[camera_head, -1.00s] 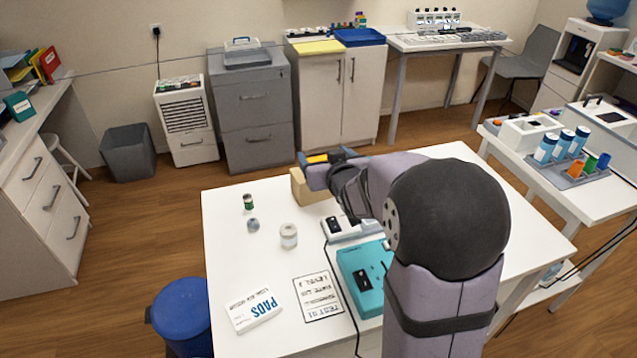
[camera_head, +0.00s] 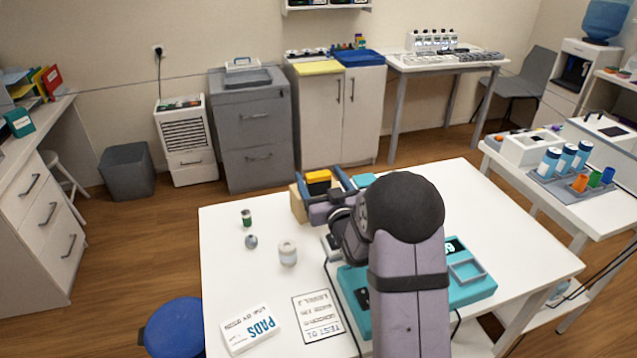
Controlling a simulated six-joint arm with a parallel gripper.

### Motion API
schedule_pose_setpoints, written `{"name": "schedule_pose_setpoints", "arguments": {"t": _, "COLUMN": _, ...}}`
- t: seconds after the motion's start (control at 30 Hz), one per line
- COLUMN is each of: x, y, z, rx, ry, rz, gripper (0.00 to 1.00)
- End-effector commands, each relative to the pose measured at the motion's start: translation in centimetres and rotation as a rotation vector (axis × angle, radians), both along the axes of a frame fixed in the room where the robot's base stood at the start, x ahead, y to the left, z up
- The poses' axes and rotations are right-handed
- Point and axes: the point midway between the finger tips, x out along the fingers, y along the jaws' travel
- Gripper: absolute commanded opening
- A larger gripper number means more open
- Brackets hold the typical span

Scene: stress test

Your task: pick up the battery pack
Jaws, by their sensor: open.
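A yellow-orange block with a dark lower part, which looks like the battery pack (camera_head: 318,176), shows at the back left of the white table (camera_head: 230,270). It appears to rest on a tan block (camera_head: 297,204). My gripper (camera_head: 323,182) has blue fingers and is open, with one finger on each side of the pack's near part. I cannot tell whether either finger touches it. My purple arm and its black joint cover hide part of the table behind and below the gripper.
A teal device (camera_head: 478,290) lies partly under my arm. A white jar (camera_head: 288,253), a small green can (camera_head: 246,217), a grey ball (camera_head: 251,241), a pads box (camera_head: 250,329) and a printed card (camera_head: 318,316) stand or lie to the left. The table's right part is clear.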

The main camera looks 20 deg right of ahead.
Motion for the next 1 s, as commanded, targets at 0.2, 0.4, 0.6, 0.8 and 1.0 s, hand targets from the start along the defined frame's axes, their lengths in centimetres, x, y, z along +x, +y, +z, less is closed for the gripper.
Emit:
{"name": "schedule_pose_setpoints", "arguments": {"t": 0.2, "x": 0.5, "y": 0.0, "z": 0.0, "rx": 0.001, "ry": 0.001, "rz": 0.000, "gripper": 0.73}}
{"name": "schedule_pose_setpoints", "arguments": {"t": 0.4, "x": 2.0, "y": -0.1, "z": 0.1, "rx": 0.001, "ry": 0.001, "rz": 0.000, "gripper": 0.73}}
{"name": "schedule_pose_setpoints", "arguments": {"t": 0.6, "x": 4.3, "y": -0.1, "z": 0.1, "rx": 0.001, "ry": 0.001, "rz": 0.001, "gripper": 0.73}}
{"name": "schedule_pose_setpoints", "arguments": {"t": 0.8, "x": 5.5, "y": -0.1, "z": 0.0, "rx": 0.001, "ry": 0.001, "rz": 0.000, "gripper": 0.73}}
{"name": "schedule_pose_setpoints", "arguments": {"t": 1.0, "x": 5.6, "y": -0.1, "z": -0.1, "rx": 0.001, "ry": 0.001, "rz": 0.000, "gripper": 0.73}}
